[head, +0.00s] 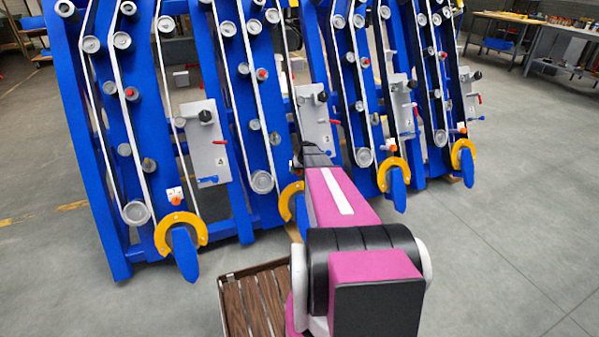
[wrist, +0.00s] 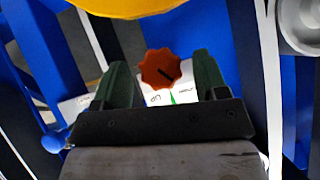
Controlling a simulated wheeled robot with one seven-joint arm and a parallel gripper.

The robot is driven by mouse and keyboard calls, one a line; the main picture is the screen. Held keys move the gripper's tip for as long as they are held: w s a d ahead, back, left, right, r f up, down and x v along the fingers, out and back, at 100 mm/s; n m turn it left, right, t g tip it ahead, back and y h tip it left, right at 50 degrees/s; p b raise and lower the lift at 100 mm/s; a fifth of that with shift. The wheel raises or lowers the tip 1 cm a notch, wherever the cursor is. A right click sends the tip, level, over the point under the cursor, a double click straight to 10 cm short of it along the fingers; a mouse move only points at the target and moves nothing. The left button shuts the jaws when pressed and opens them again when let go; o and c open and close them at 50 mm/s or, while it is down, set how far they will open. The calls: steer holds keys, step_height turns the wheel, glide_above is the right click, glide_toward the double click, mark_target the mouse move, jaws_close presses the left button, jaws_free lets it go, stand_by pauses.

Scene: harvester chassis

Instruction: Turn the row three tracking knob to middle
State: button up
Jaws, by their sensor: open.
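In the wrist view, an orange-red scalloped knob (wrist: 160,69) with a short slanting black line sits on a white label plate (wrist: 184,96). The plate has black lettering and a green mark, partly hidden by my gripper. My gripper (wrist: 162,76) is open, its dark green fingers on either side of the knob with gaps showing.
Blue row units (head: 86,130) carry belts and grey rollers. Yellow curved guards (head: 181,228) stand out low on their fronts; one crosses the top of the wrist view (wrist: 125,6). A grey roller (wrist: 300,22) is at the upper right there. The floor (head: 510,190) at right is clear.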

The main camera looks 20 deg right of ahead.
steer(key=shift+w+f, duration=0.1)
steer(key=shift+f, duration=0.15)
steer(key=c, duration=0.9)
steer(key=shift+c, duration=0.2)
steer(key=m+y, duration=0.2)
steer(key=shift+d+m, duration=0.1)
steer(key=shift+m, duration=0.2)
steer(key=shift+m+t+y, duration=0.6)
steer(key=shift+m+y, duration=0.4)
steer(key=shift+m, duration=0.1)
steer(key=o, duration=0.9)
